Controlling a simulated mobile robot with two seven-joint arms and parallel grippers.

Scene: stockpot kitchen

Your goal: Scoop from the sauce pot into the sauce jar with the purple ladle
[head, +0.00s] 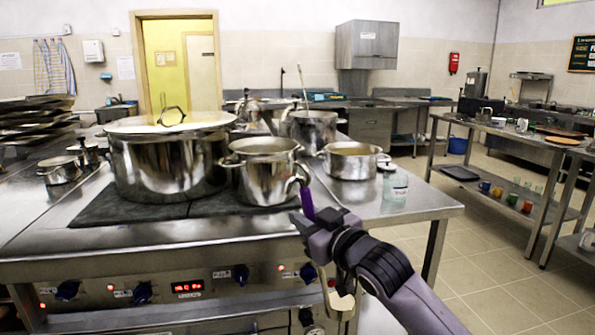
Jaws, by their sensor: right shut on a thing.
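My right gripper (314,219) is shut on the purple ladle (307,204) in front of the stove. The ladle's purple handle stands up from the fingers, close to the right side of a tall steel pot (263,178). The tall pot and a shallower steel pot (351,164) both stand uncovered with pale contents; I cannot tell which is the sauce pot. My left gripper is not in view.
A large lidded stockpot (168,160) stands left of the tall pot. Another pot (312,128) with a utensil in it is behind. The counter (432,204) is bare near its right corner. A side table (480,186) holds cups at right, across open floor.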

